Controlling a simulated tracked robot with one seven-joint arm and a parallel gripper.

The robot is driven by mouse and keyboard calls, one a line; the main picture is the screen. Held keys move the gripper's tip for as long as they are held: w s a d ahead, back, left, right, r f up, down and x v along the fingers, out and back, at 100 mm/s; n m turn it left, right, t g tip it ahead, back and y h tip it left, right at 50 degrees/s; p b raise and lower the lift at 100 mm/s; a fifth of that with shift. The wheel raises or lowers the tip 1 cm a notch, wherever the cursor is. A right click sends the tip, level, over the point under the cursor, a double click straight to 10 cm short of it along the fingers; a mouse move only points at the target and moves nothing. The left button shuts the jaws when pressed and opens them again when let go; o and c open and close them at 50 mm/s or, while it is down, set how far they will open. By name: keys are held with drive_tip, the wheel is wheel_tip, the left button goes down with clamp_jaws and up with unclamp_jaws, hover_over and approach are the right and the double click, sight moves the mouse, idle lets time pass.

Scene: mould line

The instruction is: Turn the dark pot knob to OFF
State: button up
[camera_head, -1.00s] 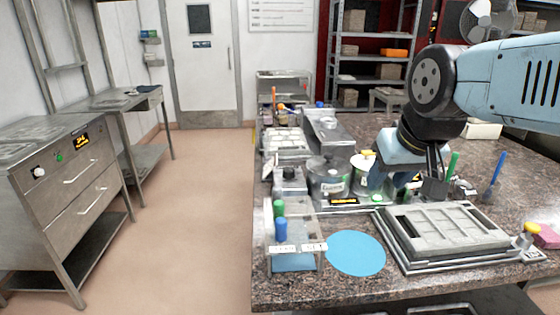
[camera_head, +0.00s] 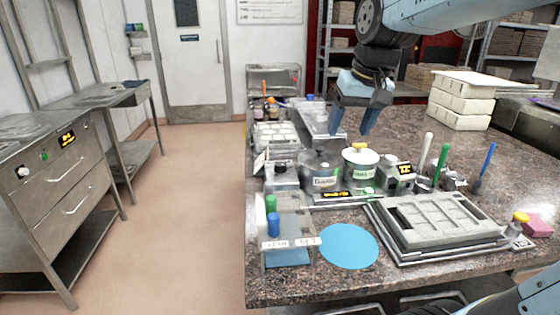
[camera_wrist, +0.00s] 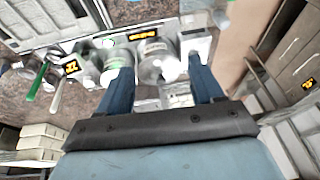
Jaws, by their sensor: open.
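The dark pot (camera_head: 321,178) is a grey metal pot with a label on its front, standing on the tabletop. A small metal box (camera_head: 282,178) with a black knob (camera_head: 281,166) on top stands at its left; the knob's setting is too small to read. A pot with a pale lid and yellow handle (camera_head: 360,165) stands at the right. My gripper (camera_head: 352,126) is open and empty, pointing down above and behind the pots, apart from them. In the wrist view the pot (camera_wrist: 155,62) and the box (camera_wrist: 195,42) show beyond my blue fingers.
A grey mould frame (camera_head: 440,222) lies at the front right. A blue disc (camera_head: 349,246) and a stand with green and blue bottles (camera_head: 286,256) are at the front left. Upright tools (camera_head: 442,160) stand right of the pots. White blocks (camera_head: 461,100) are stacked behind.

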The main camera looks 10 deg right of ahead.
drive_tip(key=w+a+f+g, duration=0.1)
drive_tip(key=w+a, duration=0.2)
drive_tip(key=w, duration=0.3)
drive_tip(key=w+a+f+g, duration=0.1)
drive_tip(key=w+a, duration=0.1)
drive_tip(key=w, duration=0.5)
drive_tip(key=g, duration=0.2)
approach(281, 163)
drive_tip(key=shift+n+t, duration=0.3)
drive_tip(key=shift+n, duration=0.1)
drive_tip(key=f, duration=0.6)
drive_tip(key=a+f, duration=0.1)
drive_tip(key=f, duration=0.1)
drive_tip(key=shift+s+f, duration=0.3)
drive_tip(key=shift+f, duration=0.1)
drive_tip(key=shift+c, duration=0.4)
drive_tip(key=c, duration=1)
drive_tip(key=shift+o, duration=0.2)
